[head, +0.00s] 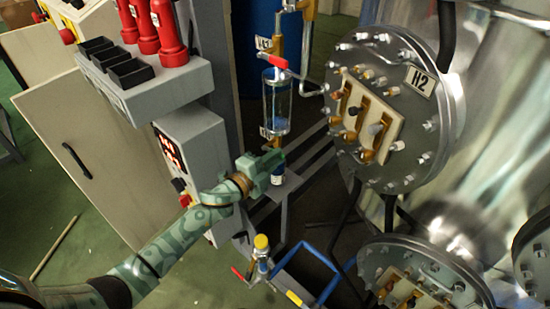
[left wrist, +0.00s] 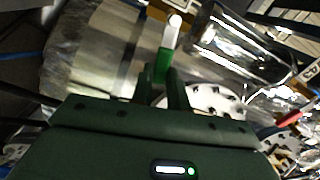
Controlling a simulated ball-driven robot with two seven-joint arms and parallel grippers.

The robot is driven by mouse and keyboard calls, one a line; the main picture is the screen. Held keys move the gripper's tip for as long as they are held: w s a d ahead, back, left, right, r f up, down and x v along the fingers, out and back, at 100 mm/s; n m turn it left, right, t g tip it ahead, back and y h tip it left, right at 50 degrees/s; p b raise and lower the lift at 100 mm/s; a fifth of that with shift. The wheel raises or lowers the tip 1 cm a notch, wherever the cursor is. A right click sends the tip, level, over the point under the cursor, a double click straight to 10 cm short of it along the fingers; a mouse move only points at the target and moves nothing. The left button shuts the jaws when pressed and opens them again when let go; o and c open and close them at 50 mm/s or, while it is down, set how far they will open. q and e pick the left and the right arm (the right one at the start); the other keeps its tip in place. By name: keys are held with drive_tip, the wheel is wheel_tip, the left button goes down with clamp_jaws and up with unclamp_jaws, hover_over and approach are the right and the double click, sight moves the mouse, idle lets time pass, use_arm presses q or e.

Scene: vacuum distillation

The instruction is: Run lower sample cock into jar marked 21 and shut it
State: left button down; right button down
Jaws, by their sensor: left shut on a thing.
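A glass cylinder (head: 278,103) hangs on a vertical pipe between an upper cock with a red lever (head: 272,61) and a lower brass cock (head: 269,133). My left gripper (head: 268,166) is just below the lower cock. In the left wrist view its fingers (left wrist: 172,92) are shut on a green lever with a white tip (left wrist: 164,65), apparently the lower cock's handle. My right gripper is not in view.
The flanged vessel end tagged H2 (head: 384,110) is close on the right. A control box (head: 190,165) stands left of the gripper. A yellow-capped valve (head: 261,242) with a red lever and a blue frame (head: 325,272) lie below.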

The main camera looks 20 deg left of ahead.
use_arm(q)
drive_tip(key=shift+f+m+b, duration=0.5)
drive_tip(key=shift+f+m, duration=0.1)
drive_tip(key=shift+m, duration=0.4)
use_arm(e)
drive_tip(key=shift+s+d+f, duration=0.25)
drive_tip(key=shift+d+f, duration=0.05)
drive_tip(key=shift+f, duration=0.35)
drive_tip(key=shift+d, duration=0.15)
use_arm(q)
drive_tip(key=c, duration=1.4)
unclamp_jaws()
drive_tip(key=shift+o, duration=0.2)
drive_tip(key=shift+s, duration=0.1)
